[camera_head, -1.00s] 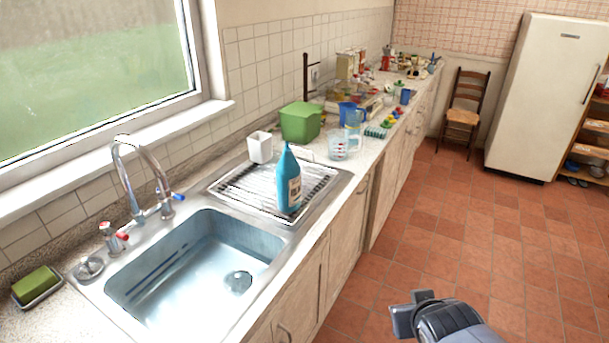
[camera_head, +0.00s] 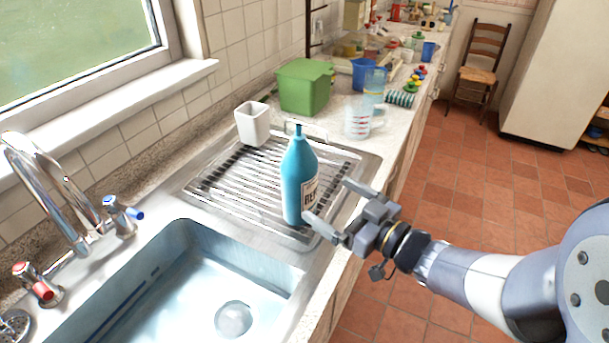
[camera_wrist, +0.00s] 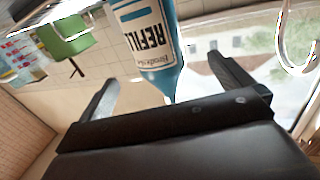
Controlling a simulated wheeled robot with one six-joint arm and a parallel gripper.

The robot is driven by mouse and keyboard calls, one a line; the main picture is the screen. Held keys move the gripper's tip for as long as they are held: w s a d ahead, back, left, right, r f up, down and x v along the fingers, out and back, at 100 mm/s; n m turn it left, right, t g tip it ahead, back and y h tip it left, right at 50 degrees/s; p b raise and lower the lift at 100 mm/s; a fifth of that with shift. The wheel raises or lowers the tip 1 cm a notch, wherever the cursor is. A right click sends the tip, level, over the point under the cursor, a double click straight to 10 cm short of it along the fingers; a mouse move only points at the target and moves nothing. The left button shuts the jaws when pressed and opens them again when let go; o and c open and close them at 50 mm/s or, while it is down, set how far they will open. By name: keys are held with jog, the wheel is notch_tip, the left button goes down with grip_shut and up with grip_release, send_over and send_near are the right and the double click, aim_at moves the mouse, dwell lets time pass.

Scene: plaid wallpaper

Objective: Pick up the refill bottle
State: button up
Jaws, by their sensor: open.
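The refill bottle (camera_head: 297,180) is blue with a white label and stands upright on the ribbed drainboard beside the sink. It also shows in the wrist view (camera_wrist: 152,45), appearing upside down, with the word REFILL on its label. My gripper (camera_head: 330,208) is open, just right of the bottle in the head view, with its fingers pointing toward it. In the wrist view the bottle appears beyond and between the two spread fingers (camera_wrist: 190,85). From these views I cannot tell whether a finger touches the bottle.
A white cup (camera_head: 252,124) and a green box (camera_head: 304,88) stand behind the bottle. A clear measuring jug (camera_head: 358,122) is on the counter to the right. The sink basin (camera_head: 190,290) and tap (camera_head: 62,195) are at the left.

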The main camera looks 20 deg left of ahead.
aim_at(310, 187)
jog(key=x, duration=0.5)
jog(key=shift+w+f+p+x, duration=0.1)
jog(key=shift+f+p+x, duration=0.1)
jog(key=shift+x, duration=0.7)
jog(key=shift+w+f+p+x, duration=0.1)
jog(key=shift+p+x, duration=0.1)
jog(key=shift+x, duration=0.7)
jog(key=shift+w+f+p+x, duration=0.1)
jog(key=shift+p+x, duration=0.1)
jog(key=shift+x, duration=0.7)
jog(key=shift+d, duration=0.15)
jog(key=shift+c, duration=0.2)
jog(key=c, duration=1.2)
